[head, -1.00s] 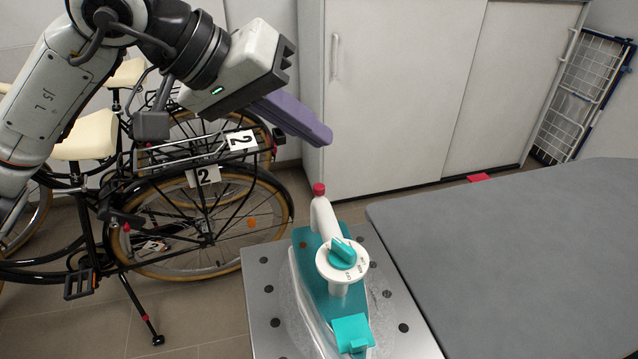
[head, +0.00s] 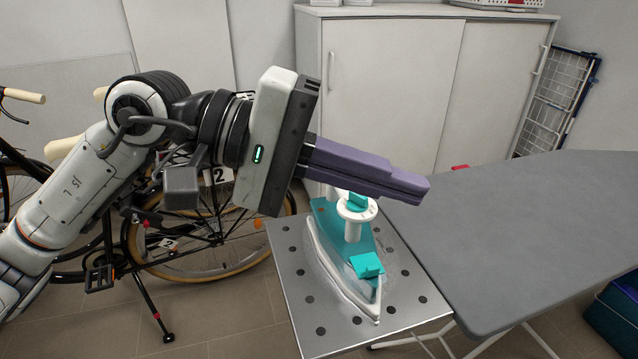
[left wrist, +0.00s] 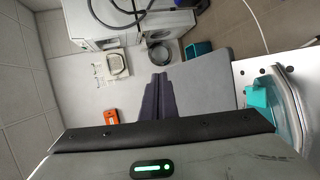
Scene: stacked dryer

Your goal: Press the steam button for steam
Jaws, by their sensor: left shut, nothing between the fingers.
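A teal and white iron (head: 340,250) with a white dial and teal knob rests on a perforated metal plate (head: 305,315). My left gripper (head: 424,187) is shut and empty, its purple fingers pointing right above the far end of the iron. My right gripper is not in view.
A grey ironing board (head: 530,220) extends right of the plate. A white cabinet (head: 390,90) stands behind, with a folded rack (head: 560,100) beside it. Bicycles (head: 205,225) stand behind my left arm. A dark teal crate (head: 615,310) is at the lower right.

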